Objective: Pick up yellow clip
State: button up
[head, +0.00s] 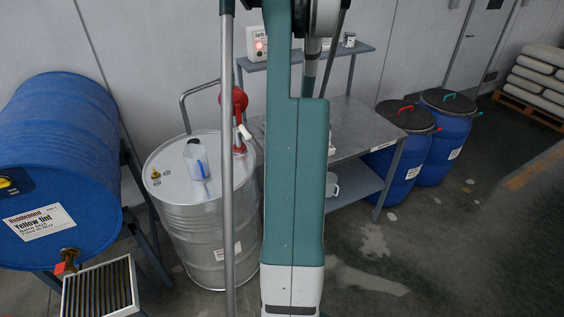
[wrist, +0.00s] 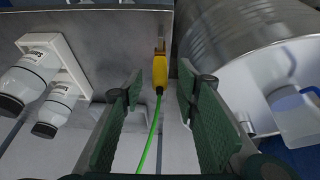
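The yellow clip (wrist: 160,72) shows in the wrist view, at the upper middle. A bright green cable (wrist: 149,135) runs from its lower end toward my gripper. Its upper end meets a small brown metal piece (wrist: 161,47) at the edge of a grey surface; I cannot tell how they are joined. My gripper (wrist: 158,80) is open, with its dark green ridged fingers on either side of the clip in the picture. I see no contact, and the depth between fingertips and clip is unclear. I cannot make out the clip in the head view, where my arm blocks the middle.
A steel drum (head: 195,240) with a clear jug (head: 195,160) on top stands beside the metal bench (head: 345,120); it is close on the right in the wrist view. White bottles in a rack (wrist: 72,62) are at left there. Blue barrels (head: 402,150) stand right.

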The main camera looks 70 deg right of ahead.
jog(key=shift+w+d+f, duration=0.1)
jog(key=shift+w+f, duration=0.05)
jog(key=shift+f, duration=0.3)
jog(key=shift+f, duration=0.1)
jog(key=shift+x, duration=2.5)
grip_shut()
